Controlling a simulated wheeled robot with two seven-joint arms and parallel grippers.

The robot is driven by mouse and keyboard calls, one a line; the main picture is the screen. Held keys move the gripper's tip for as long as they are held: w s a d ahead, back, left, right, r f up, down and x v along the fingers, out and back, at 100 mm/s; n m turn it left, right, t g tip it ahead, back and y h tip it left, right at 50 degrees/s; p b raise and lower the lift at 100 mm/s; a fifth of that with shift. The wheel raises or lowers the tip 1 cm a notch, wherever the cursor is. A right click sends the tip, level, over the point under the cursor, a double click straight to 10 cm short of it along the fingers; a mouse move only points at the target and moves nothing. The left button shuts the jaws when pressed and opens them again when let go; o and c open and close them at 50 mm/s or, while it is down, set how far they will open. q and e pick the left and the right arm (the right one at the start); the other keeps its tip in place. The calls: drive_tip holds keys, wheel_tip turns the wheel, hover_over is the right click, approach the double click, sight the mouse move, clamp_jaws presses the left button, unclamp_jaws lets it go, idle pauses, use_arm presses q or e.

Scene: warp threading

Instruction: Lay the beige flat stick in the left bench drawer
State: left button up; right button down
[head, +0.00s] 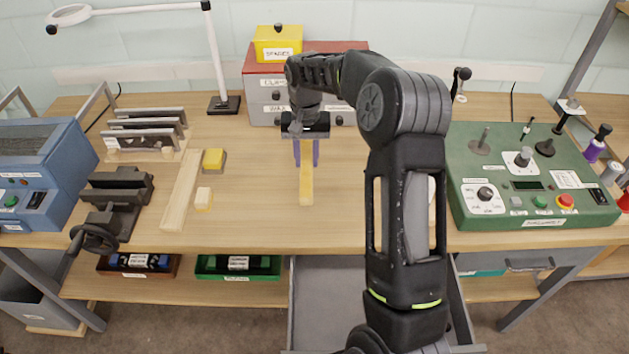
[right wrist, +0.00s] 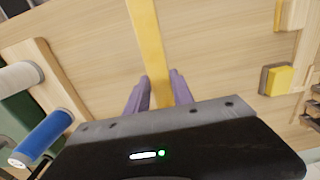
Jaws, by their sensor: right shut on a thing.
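My right gripper (head: 306,160), with purple fingers, is shut on a yellowish-beige flat stick (head: 306,188) over the middle of the bench. In the right wrist view the stick (right wrist: 147,38) runs away from between the fingers (right wrist: 159,88). I cannot tell how far the stick is above the bench top. A grey drawer (head: 325,300) stands pulled out below the bench's front edge, in front of the stick. Its visible floor is bare; my right arm hides its right part. My left gripper is not in view.
A pale wooden bar (head: 181,190), a yellow-topped block (head: 214,160) and a small block (head: 203,198) lie left of the stick. A vise (head: 115,200) is farther left. A green control panel (head: 530,185) stands right. Drawer boxes (head: 262,85) stand behind the gripper.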

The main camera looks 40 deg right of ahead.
drive_tip(key=shift+a+r, duration=0.1)
drive_tip(key=shift+a, duration=0.15)
wheel_tip(320, 180, down, 6)
drive_tip(key=b, duration=0.4)
drive_tip(key=shift+d, duration=0.1)
drive_tip(key=shift+f, duration=0.3)
drive_tip(key=shift+r, duration=0.1)
drive_tip(key=shift+f+b, duration=1.25)
drive_tip(key=shift+f, duration=0.65)
